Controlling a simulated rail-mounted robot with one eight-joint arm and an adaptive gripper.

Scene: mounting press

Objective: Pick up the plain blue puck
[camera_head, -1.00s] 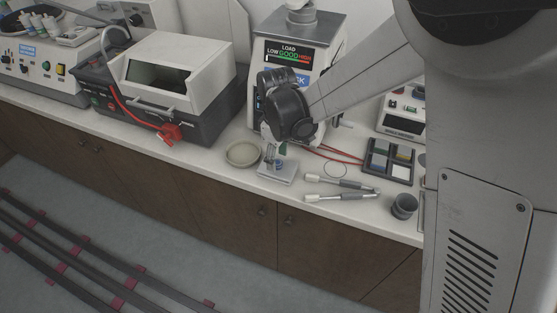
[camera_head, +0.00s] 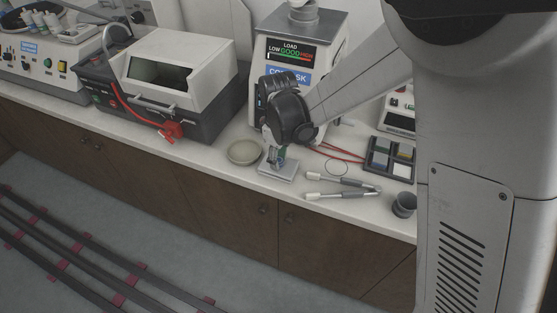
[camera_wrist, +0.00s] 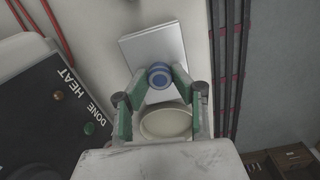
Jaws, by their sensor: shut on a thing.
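The blue puck (camera_wrist: 159,76) is a small round piece with a paler ring on its top face. In the wrist view it sits between the fingertips of my gripper (camera_wrist: 158,83), over a light square plate (camera_wrist: 150,45). My gripper is shut on it, with a green finger on each side. In the head view my gripper (camera_head: 277,157) points down at the plate (camera_head: 278,172) on the counter, and the puck is too small and covered to make out there. I cannot tell whether the puck still touches the plate.
A round shallow dish (camera_head: 243,152) stands left of the plate. A machine with a load display (camera_head: 297,60) stands behind. Red cables (camera_head: 340,152) cross the counter.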

